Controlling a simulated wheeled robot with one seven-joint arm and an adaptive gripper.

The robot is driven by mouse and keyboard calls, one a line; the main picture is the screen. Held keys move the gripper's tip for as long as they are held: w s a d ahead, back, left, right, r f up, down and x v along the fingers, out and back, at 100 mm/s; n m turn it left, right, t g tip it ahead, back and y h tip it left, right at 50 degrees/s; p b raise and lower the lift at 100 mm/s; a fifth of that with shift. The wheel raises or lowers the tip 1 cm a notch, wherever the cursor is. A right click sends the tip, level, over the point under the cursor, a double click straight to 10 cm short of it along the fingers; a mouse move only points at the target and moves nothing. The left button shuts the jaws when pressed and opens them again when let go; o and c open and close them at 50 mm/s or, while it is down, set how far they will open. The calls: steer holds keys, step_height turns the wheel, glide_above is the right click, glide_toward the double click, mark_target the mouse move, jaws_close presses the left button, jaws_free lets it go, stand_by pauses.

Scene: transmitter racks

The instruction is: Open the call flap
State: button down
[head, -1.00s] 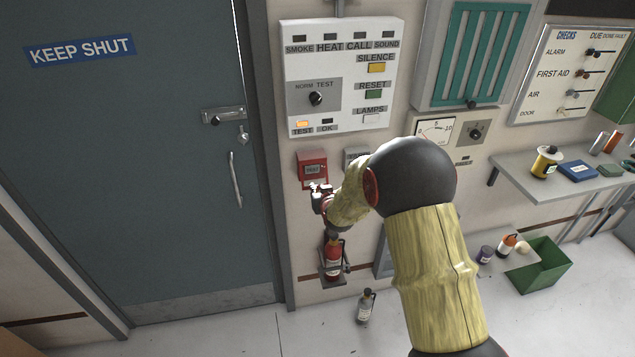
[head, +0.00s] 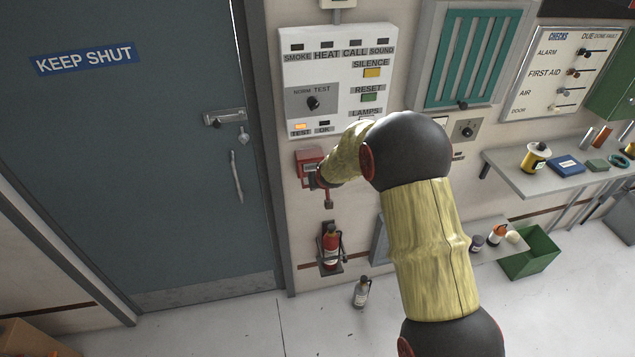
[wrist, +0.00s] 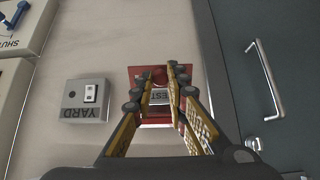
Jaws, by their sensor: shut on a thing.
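The red call box (head: 308,158) is fixed to the wall under the white alarm panel, beside the door frame. My gripper (head: 322,178) is at its lower right in the head view and covers part of it. In the wrist view the red call box (wrist: 134,73) lies behind my fingers, with a pale label (wrist: 160,97) partly showing between them. My gripper (wrist: 161,76) is shut on the call flap at the box's edge. The fingers hide most of the flap, so how far it stands open cannot be told.
A grey YARD switch box (wrist: 86,101) is beside the call box. A fire extinguisher (head: 330,247) hangs below, and a bottle (head: 361,292) stands on the floor. The door (head: 150,160) with its handle is left. A shelf (head: 525,180) with several items is right.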

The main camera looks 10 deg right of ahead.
steer(key=shift+r+g+p, duration=0.5)
steer(key=shift+r+p, duration=0.1)
steer(key=shift+p, duration=0.25)
steer(key=shift+g, duration=0.6)
steer(key=shift+w+r+p, duration=0.2)
steer(key=shift+r+p, duration=0.1)
steer(key=shift+r, duration=0.7)
steer(key=shift+w+r+p, duration=0.15)
steer(key=shift+r+p, duration=0.1)
steer(key=shift+r, duration=0.8)
steer(key=shift+w+r+p, duration=0.2)
steer(key=shift+r+p, duration=0.1)
steer(key=shift+r, duration=0.7)
steer(key=c, duration=2.2)
jaws_free()
steer(key=shift+o, duration=1.1)
steer(key=shift+w+f, duration=0.2)
steer(key=shift+f, duration=0.2)
steer(key=shift+o, duration=1.2)
steer(key=shift+s, duration=0.2)
steer(key=shift+f, duration=0.1)
